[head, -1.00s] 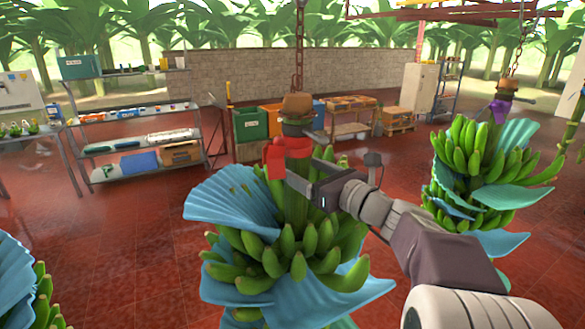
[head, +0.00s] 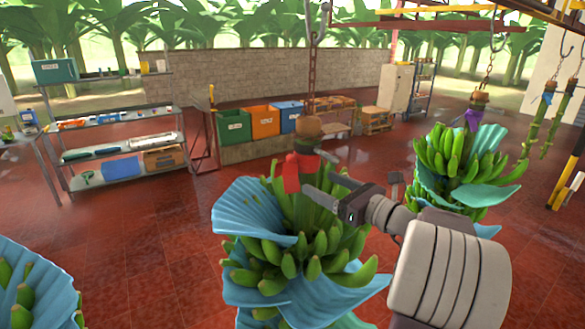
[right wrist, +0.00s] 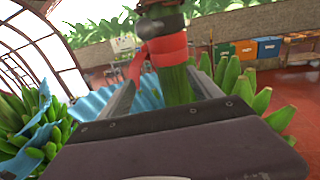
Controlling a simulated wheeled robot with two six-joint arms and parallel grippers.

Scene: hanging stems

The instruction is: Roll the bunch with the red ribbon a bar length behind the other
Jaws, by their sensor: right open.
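The bunch with the red ribbon (head: 293,172) hangs upright in the middle of the head view, with green bananas (head: 262,283) and blue sheets among them. Its ribbon also shows in the right wrist view (right wrist: 168,47). My right gripper (head: 316,173) is open at the stem, just below the brown top. In the right wrist view its two fingers (right wrist: 166,92) stand on either side of the stem; contact cannot be told. The other bunch (head: 450,158), with a purple ribbon (head: 473,118), hangs farther back at the right. My left gripper is out of view.
A chain and hook (head: 313,70) hold the red-ribbon bunch from above. Another bunch (head: 22,295) is at the lower left. Bare stems (head: 540,120) hang at the far right. Metal shelves (head: 110,150) and coloured bins (head: 262,122) stand behind. Red floor between is clear.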

